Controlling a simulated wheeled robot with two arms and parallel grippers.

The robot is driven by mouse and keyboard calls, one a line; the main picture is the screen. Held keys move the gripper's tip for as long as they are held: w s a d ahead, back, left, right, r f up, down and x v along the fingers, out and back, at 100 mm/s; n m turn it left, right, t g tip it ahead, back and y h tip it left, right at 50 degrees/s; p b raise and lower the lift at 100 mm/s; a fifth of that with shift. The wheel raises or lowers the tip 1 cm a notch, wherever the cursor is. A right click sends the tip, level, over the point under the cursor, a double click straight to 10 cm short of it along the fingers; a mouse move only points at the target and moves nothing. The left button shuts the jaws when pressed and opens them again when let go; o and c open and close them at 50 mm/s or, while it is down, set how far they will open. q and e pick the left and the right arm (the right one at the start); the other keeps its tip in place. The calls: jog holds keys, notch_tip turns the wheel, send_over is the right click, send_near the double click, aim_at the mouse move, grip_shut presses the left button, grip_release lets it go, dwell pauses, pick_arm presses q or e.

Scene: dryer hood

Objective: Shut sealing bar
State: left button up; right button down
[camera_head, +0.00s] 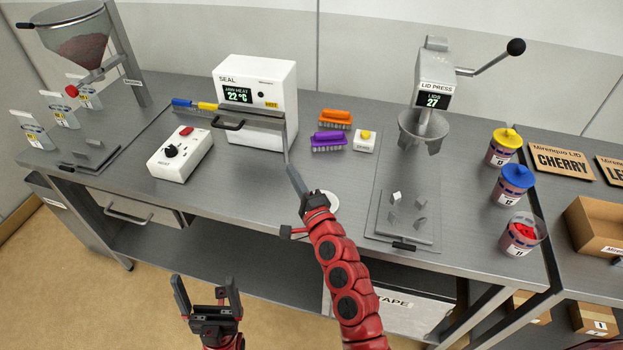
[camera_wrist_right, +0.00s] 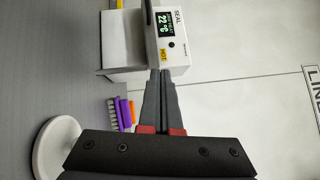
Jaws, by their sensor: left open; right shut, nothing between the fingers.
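The white sealer box (camera_head: 255,85), labelled SEAL with a display reading 22 °C, stands at the back of the bench. Its grey sealing bar (camera_head: 255,117) runs across the front, with a dark handle (camera_head: 229,126) on it. I cannot tell how far open the bar is. My right gripper (camera_head: 291,170) is shut and empty, in front of and to the right of the bar's right end. In the right wrist view its fingers (camera_wrist_right: 162,75) point at the sealer box (camera_wrist_right: 140,40). My left gripper (camera_head: 207,284) is open and empty, low in front of the bench.
A white control box (camera_head: 180,155) with a knob and red button stands in front of the sealer. Orange (camera_head: 336,119) and purple (camera_head: 328,141) brushes lie to its right. The lid press (camera_head: 434,85) and several cups stand further right. A hopper (camera_head: 78,45) is at left.

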jog(key=shift+w+d+n+g+y+b, duration=0.25)
jog(key=shift+d+n+g+y+b, duration=0.4)
jog(key=shift+d+y+b, duration=0.4)
jog(key=shift+d, duration=0.15)
